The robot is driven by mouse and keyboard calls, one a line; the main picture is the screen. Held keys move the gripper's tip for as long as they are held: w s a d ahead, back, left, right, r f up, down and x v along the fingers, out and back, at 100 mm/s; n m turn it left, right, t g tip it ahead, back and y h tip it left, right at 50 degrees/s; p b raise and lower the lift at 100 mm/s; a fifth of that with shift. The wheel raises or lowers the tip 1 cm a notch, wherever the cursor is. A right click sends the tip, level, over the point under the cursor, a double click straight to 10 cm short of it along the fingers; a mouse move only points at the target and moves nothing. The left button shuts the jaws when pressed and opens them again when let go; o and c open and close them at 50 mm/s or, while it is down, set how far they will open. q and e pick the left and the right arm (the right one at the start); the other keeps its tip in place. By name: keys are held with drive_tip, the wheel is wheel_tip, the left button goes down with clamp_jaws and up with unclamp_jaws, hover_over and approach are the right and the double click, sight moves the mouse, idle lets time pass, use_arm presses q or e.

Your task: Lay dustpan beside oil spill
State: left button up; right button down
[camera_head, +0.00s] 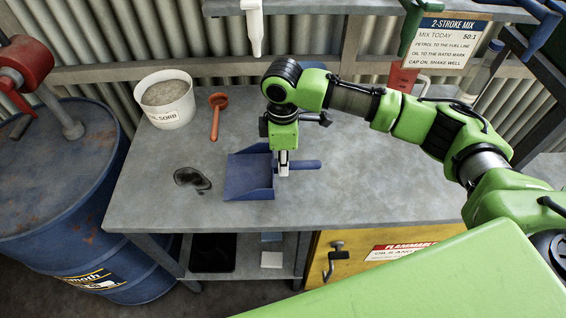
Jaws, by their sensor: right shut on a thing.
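The blue dustpan (248,178) is on or just above the grey bench top, its pan to the left and its handle (306,164) to the right. The dark oil spill (192,179) lies on the bench just left of the pan, with a narrow gap between them. My right gripper (284,170) points down and is shut on the dustpan near where the handle meets the pan. The fingertips are small in view. I cannot tell whether the pan touches the bench. My left gripper is not in view.
A red jug (402,82) and a bottle stand at the back right. A blue drum (55,190) with a red pump is left. The bench right of the handle is clear.

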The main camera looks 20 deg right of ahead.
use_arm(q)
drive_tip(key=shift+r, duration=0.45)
use_arm(e)
drive_tip(key=shift+f, duration=0.75)
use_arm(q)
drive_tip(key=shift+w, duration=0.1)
use_arm(e)
drive_tip(key=shift+f, duration=0.15)
drive_tip(key=c, duration=2)
unclamp_jaws()
drive_tip(key=shift+o, duration=0.2)
wheel_tip(320, 180, up, 11)
drive_tip(key=shift+r+b, duration=0.1)
drive_tip(key=shift+b, duration=1.15)
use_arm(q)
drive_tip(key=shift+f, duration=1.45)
use_arm(e)
drive_tip(key=shift+r, duration=0.6)
